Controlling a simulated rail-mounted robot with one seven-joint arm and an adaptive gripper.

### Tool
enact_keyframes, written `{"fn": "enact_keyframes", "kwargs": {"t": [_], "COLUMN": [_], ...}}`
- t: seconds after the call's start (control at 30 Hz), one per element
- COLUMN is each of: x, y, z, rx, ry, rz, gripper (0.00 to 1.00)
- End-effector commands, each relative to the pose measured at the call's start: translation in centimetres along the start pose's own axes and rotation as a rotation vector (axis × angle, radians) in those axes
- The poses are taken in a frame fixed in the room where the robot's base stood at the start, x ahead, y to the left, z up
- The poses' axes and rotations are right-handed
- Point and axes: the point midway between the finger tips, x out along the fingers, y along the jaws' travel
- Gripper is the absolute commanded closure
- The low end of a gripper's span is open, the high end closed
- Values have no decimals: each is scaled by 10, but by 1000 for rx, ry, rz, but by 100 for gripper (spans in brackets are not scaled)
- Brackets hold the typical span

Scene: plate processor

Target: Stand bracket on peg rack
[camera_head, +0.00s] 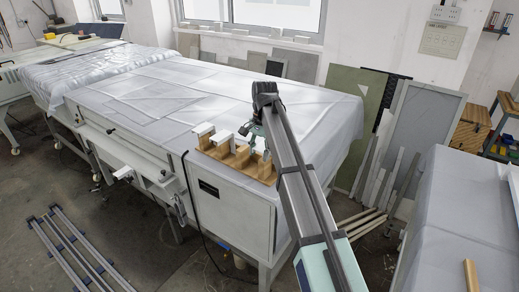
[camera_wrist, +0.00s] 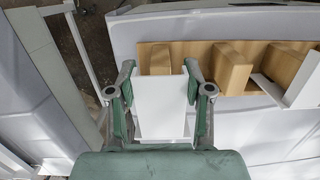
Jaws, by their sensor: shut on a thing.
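The wooden peg rack (camera_head: 236,165) sits on the near right corner of the sheet-covered machine. It also shows at the top of the wrist view (camera_wrist: 201,83), with upright wooden blocks. My gripper (camera_wrist: 160,92) is shut on a white bracket (camera_wrist: 160,110), which lies flat-faced between the green fingers. In the wrist view the held bracket overlaps the rack's left end; I cannot tell whether they touch. Another white bracket (camera_wrist: 302,85) stands at the rack's right in that view. In the head view, white brackets (camera_head: 203,130) (camera_head: 222,137) show on the rack's left part. My gripper (camera_head: 254,130) is over the rack's right part.
The covered machine top (camera_head: 150,95) is broad and mostly clear behind the rack. Its near edge lies close to the rack. Boards and panels (camera_head: 420,130) lean against the wall on the right. Another covered surface (camera_head: 470,220) stands at the lower right.

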Motion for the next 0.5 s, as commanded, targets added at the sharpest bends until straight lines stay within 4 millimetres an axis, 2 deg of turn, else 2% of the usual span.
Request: {"fn": "enact_keyframes", "kwargs": {"t": [0.5], "x": [28], "y": [0], "z": [-3], "rx": [0], "ry": [0], "rz": [1], "gripper": [90]}}
